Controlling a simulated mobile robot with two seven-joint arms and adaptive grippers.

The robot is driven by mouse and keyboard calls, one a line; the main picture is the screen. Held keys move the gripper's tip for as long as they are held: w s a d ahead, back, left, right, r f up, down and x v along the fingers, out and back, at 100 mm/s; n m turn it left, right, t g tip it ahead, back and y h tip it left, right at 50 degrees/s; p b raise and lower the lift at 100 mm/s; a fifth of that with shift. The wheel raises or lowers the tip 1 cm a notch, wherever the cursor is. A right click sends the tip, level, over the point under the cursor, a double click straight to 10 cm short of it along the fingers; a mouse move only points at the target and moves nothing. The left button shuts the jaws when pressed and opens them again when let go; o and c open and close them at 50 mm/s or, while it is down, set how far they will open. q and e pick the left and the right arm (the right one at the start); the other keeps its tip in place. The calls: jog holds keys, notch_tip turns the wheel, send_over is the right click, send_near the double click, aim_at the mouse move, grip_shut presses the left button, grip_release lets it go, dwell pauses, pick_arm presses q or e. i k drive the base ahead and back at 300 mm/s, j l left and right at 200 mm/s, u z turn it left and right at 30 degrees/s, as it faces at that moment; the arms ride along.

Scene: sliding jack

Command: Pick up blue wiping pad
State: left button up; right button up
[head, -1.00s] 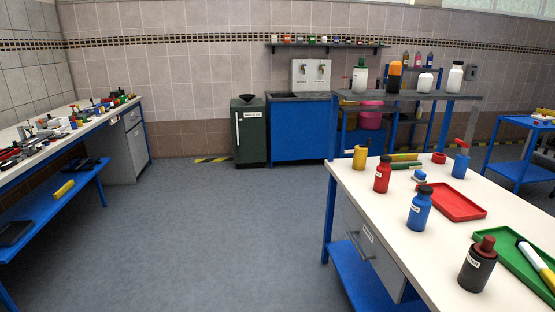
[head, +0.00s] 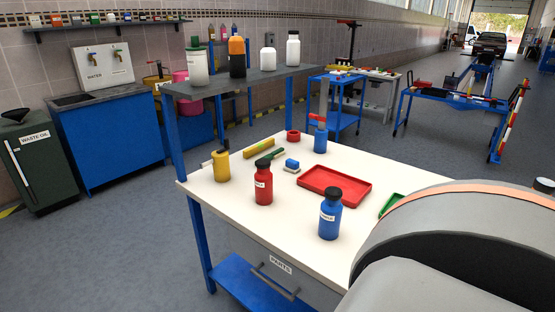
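A small blue block with a white lower part (head: 292,165), which looks like the blue wiping pad, lies on the white-topped workbench (head: 215,242). It sits just left of the red tray (head: 334,183) and behind the red bottle. Neither of my grippers is in view. A large grey rounded part with an orange stripe, which looks like one of my own arm links, fills the lower right and hides that side of the bench.
A shelf with large bottles (head: 238,80) stands behind.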

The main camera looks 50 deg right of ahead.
aim_at(293, 165)
jog(key=i+z, duration=0.4)
jog(key=i, duration=0.2)
jog(key=i+j+z, duration=0.25)
jog(key=i+z, duration=0.15)
jog(key=i, duration=0.2)
